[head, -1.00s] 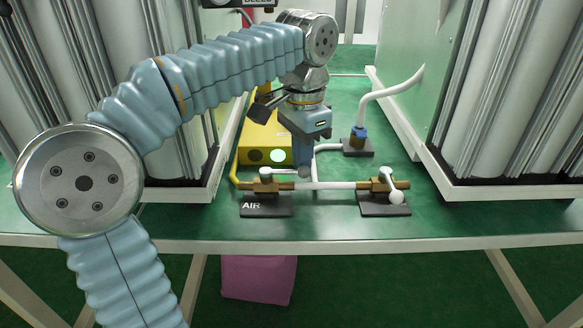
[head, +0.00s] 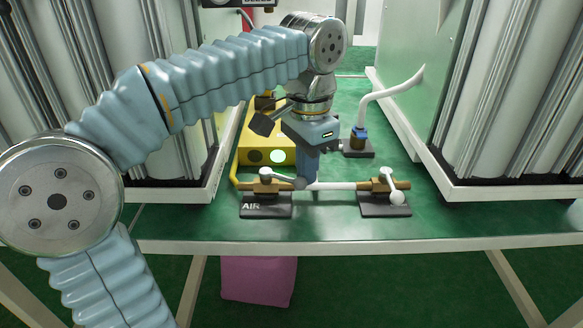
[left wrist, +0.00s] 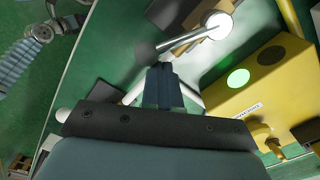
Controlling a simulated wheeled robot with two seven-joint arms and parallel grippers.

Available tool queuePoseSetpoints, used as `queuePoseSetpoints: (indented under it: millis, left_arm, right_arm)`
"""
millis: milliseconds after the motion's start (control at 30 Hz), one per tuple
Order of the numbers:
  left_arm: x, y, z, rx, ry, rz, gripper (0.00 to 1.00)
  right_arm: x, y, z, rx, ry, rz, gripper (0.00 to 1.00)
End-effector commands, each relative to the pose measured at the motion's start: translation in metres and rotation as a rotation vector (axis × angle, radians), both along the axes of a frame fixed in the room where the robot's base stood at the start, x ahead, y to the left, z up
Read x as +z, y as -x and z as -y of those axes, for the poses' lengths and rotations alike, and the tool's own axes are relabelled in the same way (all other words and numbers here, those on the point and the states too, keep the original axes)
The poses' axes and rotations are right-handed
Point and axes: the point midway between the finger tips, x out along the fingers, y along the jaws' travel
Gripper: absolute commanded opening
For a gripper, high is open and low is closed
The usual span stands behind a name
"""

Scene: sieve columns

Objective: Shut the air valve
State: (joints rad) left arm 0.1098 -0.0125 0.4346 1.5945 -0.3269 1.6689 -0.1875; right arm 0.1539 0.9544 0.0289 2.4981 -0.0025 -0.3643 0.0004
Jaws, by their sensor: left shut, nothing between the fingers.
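The air valve (head: 264,185) is a brass body on a dark base marked AIR. Its grey lever (head: 281,180) points right and a little toward me, ending in a ball. My left gripper (head: 306,180) is shut and empty, pointing down just behind the ball, apparently touching it. In the left wrist view the fingers (left wrist: 165,88) are close to the lever's ball end (left wrist: 146,53); exact contact is hard to tell. Part of my right arm shows at that view's upper left, with what seems its gripper (left wrist: 72,18), too small to read.
A second valve (head: 380,186) with a white-tipped lever stands right on the same white pipe (head: 335,186). A yellow box (head: 250,157) with a lit green lamp is behind. A blue fitting with a white hose (head: 390,93) stands at back right. Tall columns flank both sides.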

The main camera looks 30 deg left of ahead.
Motion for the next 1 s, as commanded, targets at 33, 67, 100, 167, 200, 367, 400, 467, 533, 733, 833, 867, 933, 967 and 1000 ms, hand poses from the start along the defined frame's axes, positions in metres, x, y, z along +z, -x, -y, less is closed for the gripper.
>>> queuePoseSetpoints:
  millis: [33, 67, 100, 167, 200, 367, 400, 467, 533, 733, 833, 867, 933, 967, 1000]
  left_arm:
    - [0.000, 0.000, 0.000, 0.000, 0.000, 0.000, 0.00]
    - [0.000, 0.000, 0.000, 0.000, 0.000, 0.000, 0.00]
    - [0.000, 0.000, 0.000, 0.000, 0.000, 0.000, 0.00]
    - [0.000, 0.001, 0.000, 0.000, 0.000, 0.000, 0.00]
    - [0.000, 0.003, 0.001, 0.000, -0.001, 0.000, 0.00]
    - [0.000, 0.013, 0.005, 0.000, -0.002, 0.001, 0.00]
    - [0.000, 0.015, 0.006, 0.000, -0.002, 0.001, 0.00]
    - [0.000, 0.016, 0.006, 0.000, -0.001, 0.000, 0.00]
    - [0.000, 0.016, 0.006, 0.000, -0.001, 0.000, 0.00]
    - [0.000, 0.017, 0.006, 0.000, -0.001, 0.000, 0.00]
    - [0.000, 0.023, 0.007, 0.000, 0.000, 0.001, 0.00]
    - [0.000, 0.026, 0.007, 0.000, 0.000, 0.001, 0.00]
    - [-0.001, 0.031, 0.008, 0.000, 0.000, 0.000, 0.00]
    - [-0.001, 0.032, 0.008, 0.000, 0.000, 0.000, 0.00]
    - [0.000, 0.032, 0.008, 0.001, 0.000, 0.000, 0.00]
  right_arm:
    - [0.000, 0.000, 0.000, 0.000, 0.000, 0.000, 0.43]
    - [0.000, 0.000, 0.000, 0.000, 0.000, 0.000, 0.43]
    - [0.000, 0.000, 0.000, 0.000, 0.000, 0.000, 0.43]
    - [0.000, 0.000, 0.000, 0.000, 0.000, 0.000, 0.43]
    - [-0.001, 0.000, 0.000, 0.000, 0.000, 0.000, 0.43]
    - [-0.004, 0.000, 0.000, 0.000, 0.000, 0.000, 0.43]
    - [-0.004, 0.000, 0.000, 0.000, 0.000, 0.000, 0.43]
    - [-0.004, 0.000, 0.000, 0.000, 0.000, 0.000, 0.43]
    - [-0.003, 0.000, 0.000, 0.000, 0.000, 0.000, 0.43]
    - [-0.004, 0.000, 0.000, 0.000, 0.000, 0.000, 0.43]
    - [-0.006, 0.000, 0.000, 0.000, 0.000, 0.000, 0.43]
    - [-0.007, 0.000, 0.000, 0.000, 0.000, 0.000, 0.43]
    - [-0.008, 0.000, 0.000, 0.000, 0.000, 0.000, 0.43]
    - [-0.008, 0.000, 0.000, 0.000, 0.000, 0.000, 0.43]
    - [-0.008, 0.000, 0.000, 0.000, 0.000, 0.000, 0.43]
